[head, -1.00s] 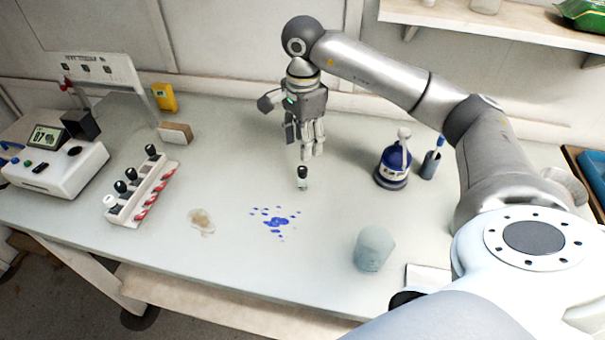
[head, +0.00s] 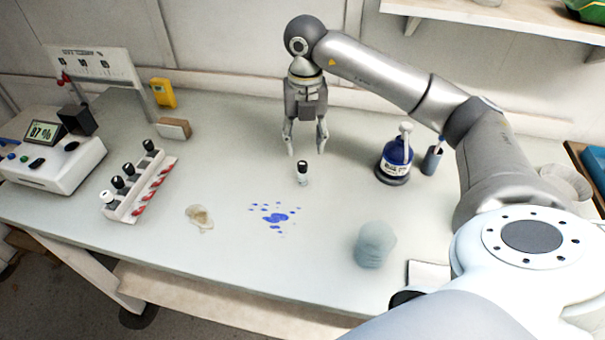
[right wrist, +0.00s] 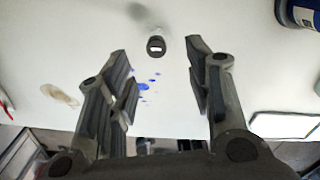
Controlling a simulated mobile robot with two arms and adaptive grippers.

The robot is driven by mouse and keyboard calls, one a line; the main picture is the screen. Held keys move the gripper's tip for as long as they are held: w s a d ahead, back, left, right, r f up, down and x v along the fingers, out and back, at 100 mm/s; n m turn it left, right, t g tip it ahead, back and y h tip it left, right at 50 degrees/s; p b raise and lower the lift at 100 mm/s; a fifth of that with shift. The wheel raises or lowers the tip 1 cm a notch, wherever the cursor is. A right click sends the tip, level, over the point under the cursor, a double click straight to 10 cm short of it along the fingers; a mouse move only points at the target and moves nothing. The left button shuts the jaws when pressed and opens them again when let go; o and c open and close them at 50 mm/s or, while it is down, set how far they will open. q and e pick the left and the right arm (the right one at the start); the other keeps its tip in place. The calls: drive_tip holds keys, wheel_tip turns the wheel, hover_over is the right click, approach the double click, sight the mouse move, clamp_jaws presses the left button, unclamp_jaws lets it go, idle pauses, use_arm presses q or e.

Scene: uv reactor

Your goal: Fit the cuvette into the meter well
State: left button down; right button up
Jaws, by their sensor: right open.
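The cuvette (head: 302,173), a small clear vial with a black cap, stands upright on the bench below my right gripper. My right gripper (head: 306,149) points down, open and empty, with its fingers spread. In the right wrist view the cuvette (right wrist: 156,43) shows between the spread fingertips (right wrist: 156,50), apart from both. The meter (head: 50,155) is a white box with a lit display and buttons at the left end of the bench. I cannot clearly make out its well; a black block (head: 77,119) sits at its back right. My left gripper is out of view.
A white rack (head: 140,188) with several capped vials stands right of the meter. A blue bottle (head: 395,160) and a small cup (head: 432,160) stand right of my gripper. A bluish beaker (head: 374,245) is near the front. Blue (head: 274,217) and brown (head: 200,218) spills mark the bench.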

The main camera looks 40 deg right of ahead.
sight(304, 164)
drive_tip(key=m, duration=0.4)
drive_tip(key=shift+f, duration=0.2)
drive_tip(key=m, duration=0.4)
drive_tip(key=shift+f+m, duration=0.1)
drive_tip(key=shift+m, duration=0.3)
wheel_tip(304, 164, down, 6)
drive_tip(key=shift+r+p, duration=0.15)
drive_tip(key=shift+p, duration=0.15)
drive_tip(key=shift+f, duration=0.3)
drive_tip(key=f, duration=0.1)
drive_tip(key=f+p, duration=0.2)
drive_tip(key=shift+a+f, duration=0.25)
drive_tip(key=shift+f, duration=0.05)
drive_tip(key=shift+w+f, duration=0.1)
drive_tip(key=shift+f, duration=0.35)
clamp_jaws()
drive_tip(key=shift+r, duration=0.1)
